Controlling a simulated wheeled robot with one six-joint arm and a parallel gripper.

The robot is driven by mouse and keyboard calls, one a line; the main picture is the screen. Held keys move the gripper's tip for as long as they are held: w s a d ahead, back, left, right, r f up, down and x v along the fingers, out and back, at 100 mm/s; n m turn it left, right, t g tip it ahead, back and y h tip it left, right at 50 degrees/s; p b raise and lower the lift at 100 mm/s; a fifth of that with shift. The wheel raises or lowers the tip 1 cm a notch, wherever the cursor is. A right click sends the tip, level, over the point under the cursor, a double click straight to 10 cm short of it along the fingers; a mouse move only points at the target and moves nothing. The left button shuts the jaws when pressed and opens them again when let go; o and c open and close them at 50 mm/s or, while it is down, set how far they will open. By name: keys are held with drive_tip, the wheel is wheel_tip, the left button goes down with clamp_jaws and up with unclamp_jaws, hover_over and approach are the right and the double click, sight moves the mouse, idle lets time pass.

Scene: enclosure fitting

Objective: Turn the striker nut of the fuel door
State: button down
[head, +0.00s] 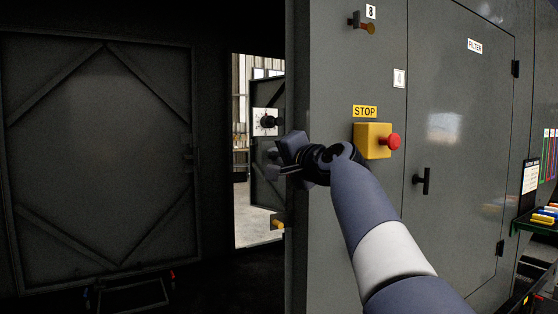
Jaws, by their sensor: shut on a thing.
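My gripper (284,170) is at the edge of the grey door frame, left of the yellow STOP box. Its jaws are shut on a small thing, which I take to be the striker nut. The fingers and the wrist hide the nut, so its angle cannot be told. A door panel (266,90) stands open in the gap behind the gripper, with a black knob (268,122) on a white plate. I cannot tell whether it is the fuel door. A yellow-tipped fitting (278,224) sits lower on the frame edge.
The red stop button (389,141) on its yellow box (370,140) is close to the right of my wrist. A closed FILTER door (460,130) has a black handle (424,181). A large dark door (100,150) fills the left. A coloured-block tray (540,220) is far right.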

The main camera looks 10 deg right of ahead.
drive_tip(key=shift+f, duration=0.1)
drive_tip(key=c, duration=1.5)
unclamp_jaws()
drive_tip(key=b+v, duration=0.2)
drive_tip(key=v, duration=0.8)
drive_tip(key=shift+s+d, duration=0.1)
drive_tip(key=shift+s, duration=0.3)
drive_tip(key=p+x, duration=0.2)
drive_tip(key=x, duration=0.9)
drive_tip(key=shift+s, duration=0.1)
